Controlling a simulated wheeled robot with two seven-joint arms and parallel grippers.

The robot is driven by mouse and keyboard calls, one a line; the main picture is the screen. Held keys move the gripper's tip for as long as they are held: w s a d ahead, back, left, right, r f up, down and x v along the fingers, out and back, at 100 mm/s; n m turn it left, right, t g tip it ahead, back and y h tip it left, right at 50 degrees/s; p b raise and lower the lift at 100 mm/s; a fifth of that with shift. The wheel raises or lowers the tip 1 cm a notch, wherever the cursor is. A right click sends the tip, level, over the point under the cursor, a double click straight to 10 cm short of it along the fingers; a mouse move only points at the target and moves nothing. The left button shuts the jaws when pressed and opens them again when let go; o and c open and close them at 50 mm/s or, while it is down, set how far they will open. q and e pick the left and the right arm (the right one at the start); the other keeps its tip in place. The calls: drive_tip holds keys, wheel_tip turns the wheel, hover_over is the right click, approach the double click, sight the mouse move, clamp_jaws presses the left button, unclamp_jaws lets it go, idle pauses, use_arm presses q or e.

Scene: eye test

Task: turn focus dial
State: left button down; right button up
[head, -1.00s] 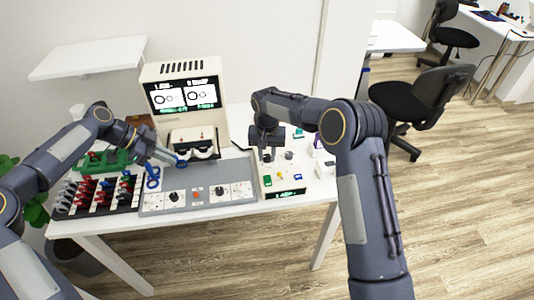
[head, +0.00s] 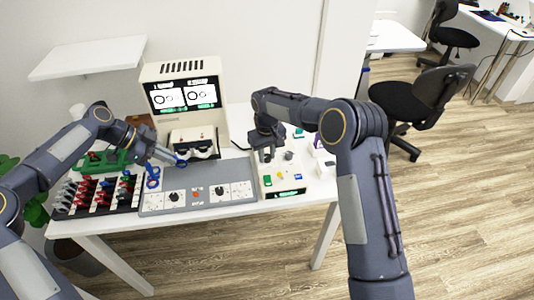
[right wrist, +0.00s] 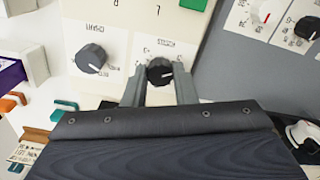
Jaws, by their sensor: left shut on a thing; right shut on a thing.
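My right gripper (head: 268,156) points down over the cream control box (head: 282,193) at the right of the desk. In the right wrist view its two fingers stand on either side of a black dial (right wrist: 160,72) with a white pointer line, shut on it. The label by this dial is too small to read surely. A second black dial (right wrist: 91,58) sits beside it, untouched. My left gripper (head: 176,160) is shut on a blue-handled thing (head: 182,163) above the grey panel; its shape is partly hidden.
A cream monitor (head: 183,68) with two ring pictures stands behind. A grey panel (head: 206,203) with dials lies in front. A rack of red and black handled lenses (head: 78,203) is at left. A purple and white box (head: 318,146) stands near the right gripper.

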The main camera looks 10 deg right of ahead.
drive_tip(key=shift+n, duration=1.2)
drive_tip(key=o, duration=1)
wheel_tip(320, 180, up, 12)
wheel_tip(320, 180, up, 12)
hover_over(267, 156)
drive_tip(key=shift+s, duration=0.1)
idle(1.3)
